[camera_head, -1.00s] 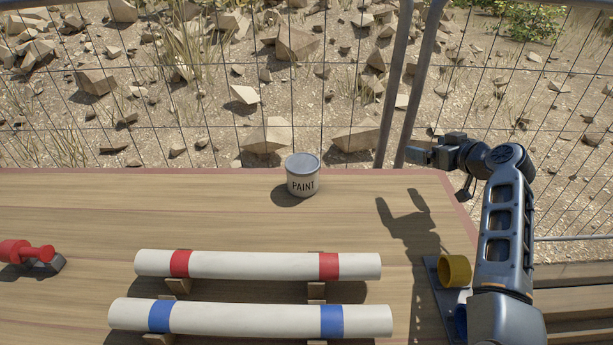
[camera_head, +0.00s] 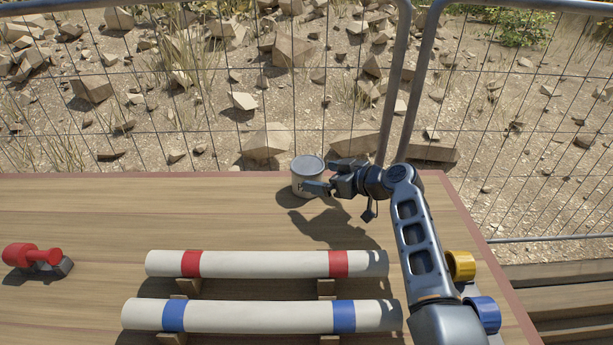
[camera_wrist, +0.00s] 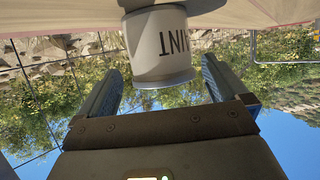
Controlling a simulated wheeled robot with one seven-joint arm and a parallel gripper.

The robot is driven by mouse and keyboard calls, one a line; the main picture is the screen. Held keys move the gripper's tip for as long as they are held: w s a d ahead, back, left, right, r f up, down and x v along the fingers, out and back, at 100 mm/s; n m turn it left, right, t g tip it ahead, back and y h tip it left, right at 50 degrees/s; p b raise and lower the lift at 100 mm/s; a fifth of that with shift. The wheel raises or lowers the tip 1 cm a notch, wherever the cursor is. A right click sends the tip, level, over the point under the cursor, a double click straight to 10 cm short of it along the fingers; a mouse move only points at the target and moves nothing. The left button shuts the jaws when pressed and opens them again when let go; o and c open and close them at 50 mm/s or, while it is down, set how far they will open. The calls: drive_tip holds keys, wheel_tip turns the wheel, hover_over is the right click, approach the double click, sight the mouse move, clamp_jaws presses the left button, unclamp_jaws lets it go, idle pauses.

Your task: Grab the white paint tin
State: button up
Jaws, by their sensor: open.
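The white paint tin (camera_head: 308,172) stands upright near the far edge of the wooden table, with a grey lid and dark lettering. My gripper (camera_head: 323,176) is at its right side, with the fingers pointing left and partly covering the tin and its lettering. In the wrist view the tin (camera_wrist: 160,45) appears upside down, between and just beyond the two open fingers of my gripper (camera_wrist: 160,85). Gaps show between the tin and both fingers, and nothing is held.
A pipe with red bands (camera_head: 265,264) and a pipe with blue bands (camera_head: 262,315) lie on wooden blocks in front. A red tool (camera_head: 35,258) lies at the left. Yellow (camera_head: 461,266) and blue (camera_head: 483,313) rings stand at the right. A wire fence stands behind the table.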

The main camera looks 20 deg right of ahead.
sight(303, 167)
drive_tip(key=shift+x, duration=2)
drive_tip(key=shift+c, duration=0.4)
drive_tip(key=c, duration=1)
drive_tip(key=shift+c, duration=0.6)
drive_tip(key=shift+r, duration=0.1)
